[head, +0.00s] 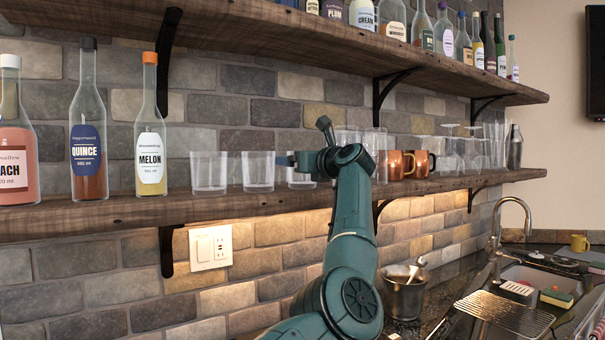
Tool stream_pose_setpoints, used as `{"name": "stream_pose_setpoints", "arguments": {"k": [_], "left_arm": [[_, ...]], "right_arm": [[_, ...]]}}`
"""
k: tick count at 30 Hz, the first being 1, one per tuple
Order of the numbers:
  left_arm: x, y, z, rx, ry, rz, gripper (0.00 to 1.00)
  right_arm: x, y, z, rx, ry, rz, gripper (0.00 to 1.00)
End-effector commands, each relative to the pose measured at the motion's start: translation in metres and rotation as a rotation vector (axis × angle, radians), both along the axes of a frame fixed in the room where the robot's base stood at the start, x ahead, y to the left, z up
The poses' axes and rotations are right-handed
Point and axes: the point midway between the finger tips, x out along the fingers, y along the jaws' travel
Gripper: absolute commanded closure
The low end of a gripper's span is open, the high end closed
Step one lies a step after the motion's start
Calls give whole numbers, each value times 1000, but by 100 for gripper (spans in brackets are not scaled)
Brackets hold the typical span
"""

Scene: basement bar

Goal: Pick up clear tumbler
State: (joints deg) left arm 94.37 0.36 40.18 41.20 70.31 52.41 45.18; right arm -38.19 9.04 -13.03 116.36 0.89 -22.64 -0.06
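Clear tumblers stand upright in a row on the lower wooden shelf in the head view: one at the left (209,174), one in the middle (257,173), and one at the right (299,181). My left gripper (285,160) is at shelf height, pointing left, at the upper part of the right tumbler and partly covering it. Whether its fingers touch or enclose that glass is not clear, and their opening cannot be made out. More clear glasses (348,139) stand behind my arm, partly hidden. My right gripper is not in view.
Bottles of peach, quince (88,140) and melon (151,150) stand left on the lower shelf (110,212). Copper mugs (398,164) and stemmed glasses stand to the right. The upper shelf (290,30) overhangs with bottles. A metal bucket (404,295) and sink are below.

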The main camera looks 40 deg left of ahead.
Motion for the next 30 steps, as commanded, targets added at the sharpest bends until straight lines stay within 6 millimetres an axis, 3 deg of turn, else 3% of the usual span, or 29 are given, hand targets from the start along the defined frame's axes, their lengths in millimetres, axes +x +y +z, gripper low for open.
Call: {"name": "stream_pose_setpoints", "arguments": {"k": [2,22,30], "left_arm": [[0,0,0,0,0,0,9],[0,-1,0,0,0,0,64],[0,-1,3,2,-2,0,64]], "right_arm": [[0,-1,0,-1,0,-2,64],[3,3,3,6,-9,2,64],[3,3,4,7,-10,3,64]]}}
